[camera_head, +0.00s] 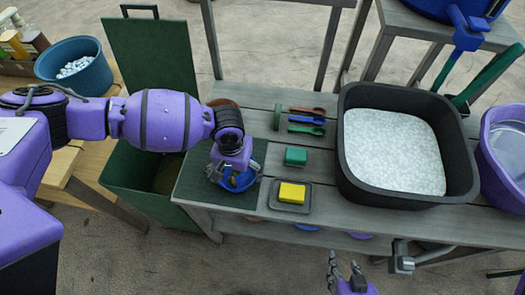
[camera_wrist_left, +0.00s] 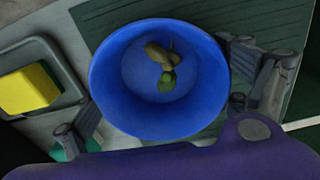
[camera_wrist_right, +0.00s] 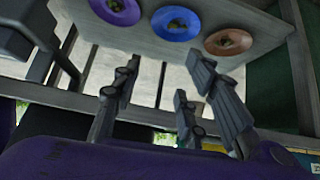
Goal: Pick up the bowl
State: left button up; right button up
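A blue bowl (camera_head: 240,183) sits on the dark green mat at the left end of the grey bench. It is partly hidden in the head view by my left gripper (camera_head: 233,172), which is above it. In the left wrist view the bowl (camera_wrist_left: 112,88) holds small brown and green pieces. The left gripper's fingers are spread on opposite sides of the bowl, close to its rim; I cannot tell whether they touch it. My right gripper (camera_wrist_right: 165,82) is open and empty. It also shows in the head view (camera_head: 345,272), low in front of the bench.
A yellow sponge (camera_head: 291,193) lies on a grey tray right of the bowl. Near it are a green block (camera_head: 295,156) and several coloured utensils (camera_head: 306,120). A large black tub (camera_head: 463,165) of white pebbles stands further right. A green bin (camera_head: 125,182) is left of the bench.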

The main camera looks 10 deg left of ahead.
pick_arm(q)
jog(key=shift+c, duration=1.4)
